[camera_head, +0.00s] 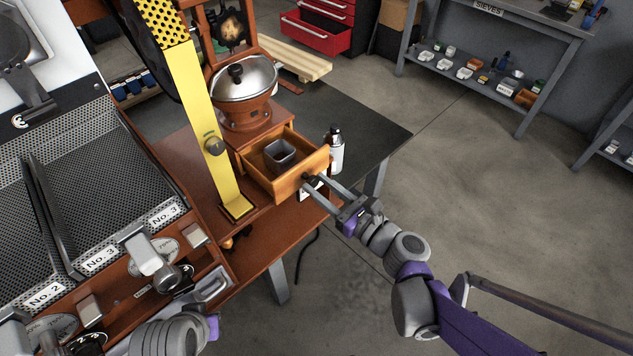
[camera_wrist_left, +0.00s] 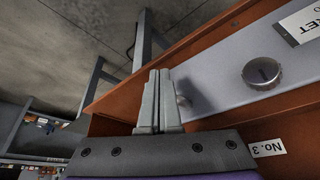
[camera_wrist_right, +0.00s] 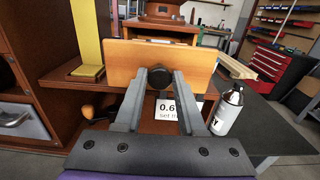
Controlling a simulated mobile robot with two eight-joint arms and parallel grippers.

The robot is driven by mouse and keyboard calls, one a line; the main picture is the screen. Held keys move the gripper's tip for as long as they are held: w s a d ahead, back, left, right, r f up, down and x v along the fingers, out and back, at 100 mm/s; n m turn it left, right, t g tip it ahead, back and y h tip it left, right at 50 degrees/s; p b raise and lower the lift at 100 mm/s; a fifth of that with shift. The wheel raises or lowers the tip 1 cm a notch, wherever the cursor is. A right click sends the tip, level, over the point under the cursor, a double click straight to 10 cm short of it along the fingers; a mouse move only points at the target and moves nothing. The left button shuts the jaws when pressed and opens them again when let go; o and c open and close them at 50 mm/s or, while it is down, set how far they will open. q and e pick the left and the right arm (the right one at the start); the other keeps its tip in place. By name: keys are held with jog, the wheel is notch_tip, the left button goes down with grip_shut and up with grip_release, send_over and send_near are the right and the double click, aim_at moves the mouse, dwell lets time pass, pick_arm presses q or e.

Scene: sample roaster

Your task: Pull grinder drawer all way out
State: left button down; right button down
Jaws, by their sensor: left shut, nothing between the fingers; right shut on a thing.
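The grinder (camera_head: 245,110) stands on the brown bench, with a domed metal lid on top. Its wooden drawer (camera_head: 306,169) is pulled partly out, and a grey square cup (camera_head: 281,153) sits inside. My right gripper (camera_head: 308,180) is shut on the drawer's dark front knob (camera_wrist_right: 158,76). In the right wrist view the drawer front (camera_wrist_right: 190,64) faces me, with the fingers on either side of the knob. My left gripper (camera_wrist_left: 158,98) is shut and empty, beside a grey panel with round knobs. The inside of the drawer's rear end is hidden.
A yellow upright (camera_head: 208,125) stands left of the drawer. A white and black bottle (camera_head: 335,152) stands close to the drawer's right side. A white card (camera_wrist_right: 168,108) is below the drawer front. The floor in front of the bench is clear.

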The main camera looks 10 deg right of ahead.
jog(key=c, duration=0.5)
grip_release()
pick_arm(q)
jog(key=shift+r+p, duration=0.3)
jog(key=shift+r, duration=0.05)
pick_arm(e)
jog(key=v, duration=1)
jog(key=shift+s+d, duration=0.2)
jog(key=shift+s, duration=0.1)
